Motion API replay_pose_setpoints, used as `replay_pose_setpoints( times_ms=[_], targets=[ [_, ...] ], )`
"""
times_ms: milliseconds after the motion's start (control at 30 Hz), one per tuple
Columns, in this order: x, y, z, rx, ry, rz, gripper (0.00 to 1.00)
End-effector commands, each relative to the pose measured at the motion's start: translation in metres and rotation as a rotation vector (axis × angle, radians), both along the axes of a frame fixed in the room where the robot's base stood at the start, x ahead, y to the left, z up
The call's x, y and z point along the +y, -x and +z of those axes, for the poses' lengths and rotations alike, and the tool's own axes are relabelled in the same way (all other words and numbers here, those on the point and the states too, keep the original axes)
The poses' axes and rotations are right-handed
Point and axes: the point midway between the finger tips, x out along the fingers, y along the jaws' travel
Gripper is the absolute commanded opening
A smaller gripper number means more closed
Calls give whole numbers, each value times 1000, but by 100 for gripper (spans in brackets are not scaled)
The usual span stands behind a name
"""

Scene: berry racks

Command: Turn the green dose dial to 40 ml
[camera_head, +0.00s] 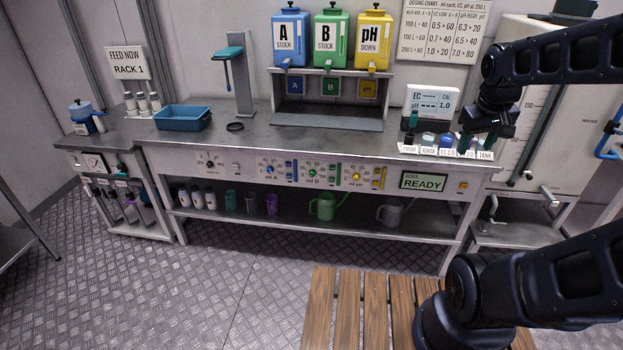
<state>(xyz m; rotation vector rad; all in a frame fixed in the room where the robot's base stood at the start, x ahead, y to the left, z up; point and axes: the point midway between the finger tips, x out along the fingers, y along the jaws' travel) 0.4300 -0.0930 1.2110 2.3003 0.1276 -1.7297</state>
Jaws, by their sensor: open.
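The green dose dial (312,174) is a small round knob on the front panel of the bench, above the label "ml B". A ring of scale numbers surrounds it, but its pointer setting is too small to read. A blue dial (270,170) is to its left and a yellow dial (357,178) to its right.
A green-lit READY screen (424,181) sits right of the dials. A blue tray (182,118) is at left. Cans and bottles fill the lower shelf. The space before the dials looks clear.

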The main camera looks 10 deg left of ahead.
Motion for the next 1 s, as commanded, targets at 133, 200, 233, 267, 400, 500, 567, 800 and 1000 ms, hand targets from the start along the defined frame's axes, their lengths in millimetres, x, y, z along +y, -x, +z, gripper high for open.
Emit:
replay_pose_setpoints(
  times_ms=[133, 200, 233, 267, 400, 500, 567, 800, 1000],
  targets=[
    [-2, -29, -12, 67, 90, 120, 50],
    [-3, -43, -18, 96, 135, 177, 50],
    [-3, -49, -20, 108, 152, 202, 50],
    [-3, -55, -23, 121, 172, 227, 50],
    [-2, -82, -37, 179, 262, 343, 50],
    [0, -101, -47, 220, 328, 430, 50],
    [2, -113, -54, 245, 368, 481, 50],
    [15, -160, -83, 346, 537, 693, 50],
    [30, -197, -109, 433, 683, 873, 50]
  ],
)
